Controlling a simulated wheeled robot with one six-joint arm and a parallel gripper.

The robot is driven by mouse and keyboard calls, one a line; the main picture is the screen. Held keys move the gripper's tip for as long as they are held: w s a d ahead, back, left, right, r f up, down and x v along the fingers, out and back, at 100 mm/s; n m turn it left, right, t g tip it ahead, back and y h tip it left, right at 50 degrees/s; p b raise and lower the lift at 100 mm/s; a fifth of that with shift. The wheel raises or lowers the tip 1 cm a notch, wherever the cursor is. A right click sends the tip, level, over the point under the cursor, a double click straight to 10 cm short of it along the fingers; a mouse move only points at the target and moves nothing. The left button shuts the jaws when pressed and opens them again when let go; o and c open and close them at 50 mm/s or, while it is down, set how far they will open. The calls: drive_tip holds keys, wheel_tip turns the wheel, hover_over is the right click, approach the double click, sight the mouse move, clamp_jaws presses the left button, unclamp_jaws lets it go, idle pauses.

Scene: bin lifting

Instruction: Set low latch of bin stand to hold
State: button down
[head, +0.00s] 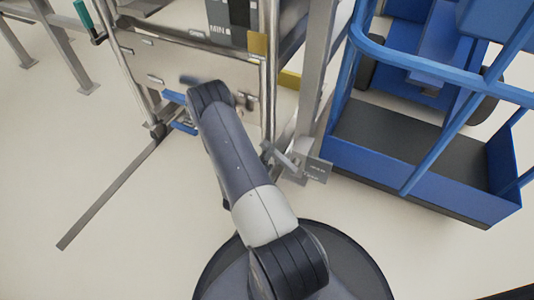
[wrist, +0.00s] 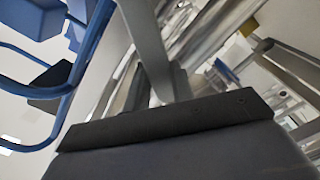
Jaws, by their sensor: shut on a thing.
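The bin stand (head: 190,68) is a grey metal frame with a broad front panel, at the upper left of the head view. A short grey lever (head: 279,157) sits low by its right post, beside a small grey sign (head: 318,169); I cannot tell for sure that it is the low latch. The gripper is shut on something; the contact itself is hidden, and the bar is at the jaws.
A blue wheeled cart (head: 425,185) with a dark deck stands close on the right; it also shows at the left of the wrist view (wrist: 60,80). A long grey bar (head: 110,192) lies out over the floor at left. Blue parts (head: 183,127) sit low on the stand.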

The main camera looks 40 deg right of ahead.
wheel_tip(320, 180, down, 7)
drive_tip(key=w+n+b, duration=0.2)
drive_tip(key=n+b, duration=0.1)
drive_tip(key=n, duration=0.4)
drive_tip(key=shift+a, duration=0.4)
drive_tip(key=c, duration=1.2)
unclamp_jaws()
